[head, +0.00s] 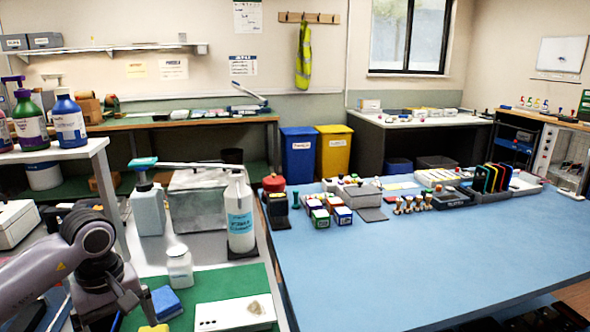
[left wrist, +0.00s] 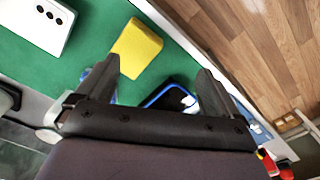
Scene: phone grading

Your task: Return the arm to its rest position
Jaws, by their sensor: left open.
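My left arm comes in from the left in the head view, bent over the near end of the white bench. Its gripper (left wrist: 158,80) is open in the left wrist view, with its two fingers apart and nothing between them in their grip. Below the fingers are a green mat (left wrist: 85,50), a yellow block (left wrist: 136,47) and a dark blue-rimmed object (left wrist: 172,96) partly hidden by the gripper. A white phone with three dark lenses (left wrist: 45,24) lies at the upper left, apart from the fingers. My right gripper does not show.
In the head view, a small white bottle (head: 179,267), a blue cloth (head: 166,303) and a white slab-like phone (head: 232,314) are near the arm. A large labelled bottle (head: 240,222) stands behind. The blue table (head: 430,265) is mostly clear in front.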

